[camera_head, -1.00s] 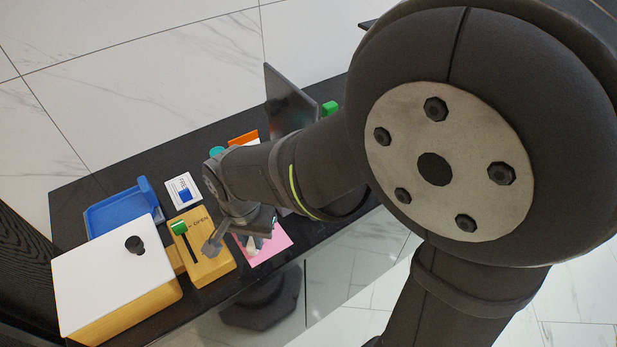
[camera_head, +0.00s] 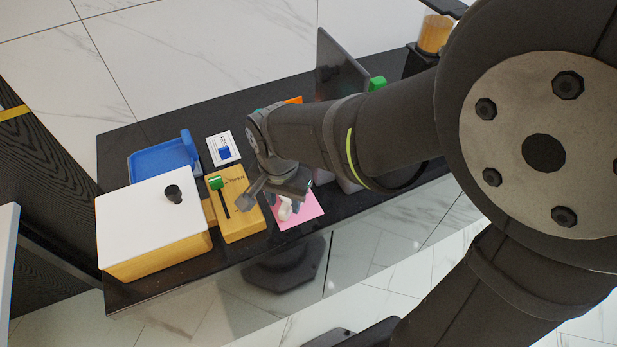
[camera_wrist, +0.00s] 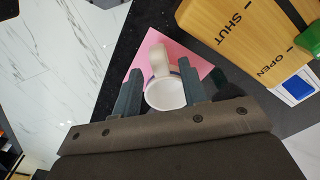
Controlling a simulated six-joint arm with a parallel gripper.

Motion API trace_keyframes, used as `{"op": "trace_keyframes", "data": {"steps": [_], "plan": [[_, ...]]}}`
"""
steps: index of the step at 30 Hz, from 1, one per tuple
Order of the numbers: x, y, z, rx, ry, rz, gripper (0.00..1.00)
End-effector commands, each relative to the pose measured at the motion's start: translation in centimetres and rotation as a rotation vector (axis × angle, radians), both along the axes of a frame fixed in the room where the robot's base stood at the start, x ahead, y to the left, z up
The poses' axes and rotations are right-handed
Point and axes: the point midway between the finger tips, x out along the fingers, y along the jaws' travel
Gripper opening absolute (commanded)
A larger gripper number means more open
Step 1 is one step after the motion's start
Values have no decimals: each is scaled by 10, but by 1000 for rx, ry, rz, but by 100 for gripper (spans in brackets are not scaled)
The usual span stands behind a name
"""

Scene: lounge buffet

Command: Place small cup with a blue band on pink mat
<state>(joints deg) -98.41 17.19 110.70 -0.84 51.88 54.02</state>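The small white cup (camera_wrist: 165,93) shows its open mouth between my fingers in the wrist view, with a thin bluish line near its far rim. A pale part sticks out from its far side. My gripper (camera_wrist: 159,90) has a finger against each side of the cup. The pink mat (camera_wrist: 190,58) lies under and beyond the cup. In the head view the mat (camera_head: 309,212) is partly covered by my gripper (camera_head: 283,200), with white shapes showing over it. I cannot tell whether the cup rests on the mat or is just above it.
Left of the mat is a wooden box (camera_head: 243,222) with a green lever, marked OPEN and SHUT. A dark upright panel (camera_head: 338,65) is behind my arm.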

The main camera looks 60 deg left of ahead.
Motion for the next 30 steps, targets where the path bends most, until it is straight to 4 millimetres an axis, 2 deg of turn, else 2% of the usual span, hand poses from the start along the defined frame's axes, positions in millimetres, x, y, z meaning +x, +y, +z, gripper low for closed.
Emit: {"op": "trace_keyframes", "data": {"steps": [9,15,21,30], "plan": [[-1,1,69,6,1,0,39],[-1,0,98,3,0,0,39],[-1,-1,108,1,0,0,39],[-1,-1,107,1,-1,0,39]]}}
